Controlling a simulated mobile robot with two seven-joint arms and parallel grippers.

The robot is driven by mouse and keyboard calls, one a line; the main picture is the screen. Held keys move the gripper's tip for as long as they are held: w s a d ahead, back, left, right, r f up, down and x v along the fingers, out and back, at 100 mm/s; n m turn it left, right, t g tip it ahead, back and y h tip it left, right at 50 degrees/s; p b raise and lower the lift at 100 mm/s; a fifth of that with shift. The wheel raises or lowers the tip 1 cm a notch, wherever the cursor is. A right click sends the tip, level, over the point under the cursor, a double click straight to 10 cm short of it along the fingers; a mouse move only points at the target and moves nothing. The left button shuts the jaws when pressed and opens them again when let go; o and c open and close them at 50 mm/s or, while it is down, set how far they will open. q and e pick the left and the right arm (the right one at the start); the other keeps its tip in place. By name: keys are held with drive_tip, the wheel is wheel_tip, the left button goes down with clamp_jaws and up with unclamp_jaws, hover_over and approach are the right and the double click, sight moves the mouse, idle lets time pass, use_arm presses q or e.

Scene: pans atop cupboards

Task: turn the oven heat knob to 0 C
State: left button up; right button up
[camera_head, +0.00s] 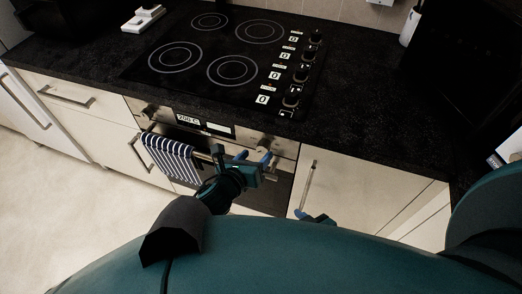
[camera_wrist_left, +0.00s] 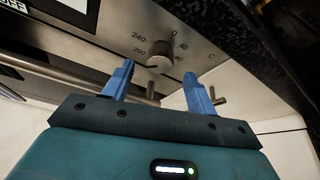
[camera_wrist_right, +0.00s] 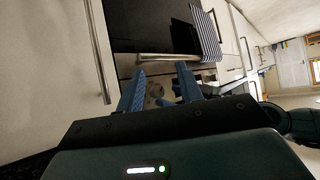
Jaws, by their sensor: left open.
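The oven heat knob (camera_wrist_left: 160,55) is a round metal knob on the oven's front panel, with temperature marks around it in the left wrist view. In the head view the knob (camera_head: 265,144) sits at the panel's right. My left gripper (camera_wrist_left: 159,68) is open, its blue fingers pointing at the knob, which shows between the fingertips; contact cannot be told. The left gripper (camera_head: 254,156) also shows before the oven in the head view. My right gripper (camera_wrist_right: 160,70) is open and empty, lower, near the cupboard front.
A striped towel (camera_head: 170,157) hangs on the oven handle. The dark countertop (camera_head: 350,100) with a hob (camera_head: 215,50) and its knobs lies above the oven. A cupboard handle (camera_head: 308,186) stands out right of the oven. Open floor (camera_head: 60,210) is at left.

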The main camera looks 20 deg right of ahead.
sight(262, 150)
use_arm(q)
drive_tip(key=shift+b+x, duration=0.4)
drive_tip(key=shift+x, duration=1.8)
drive_tip(key=shift+c, duration=0.4)
drive_tip(key=c, duration=0.9)
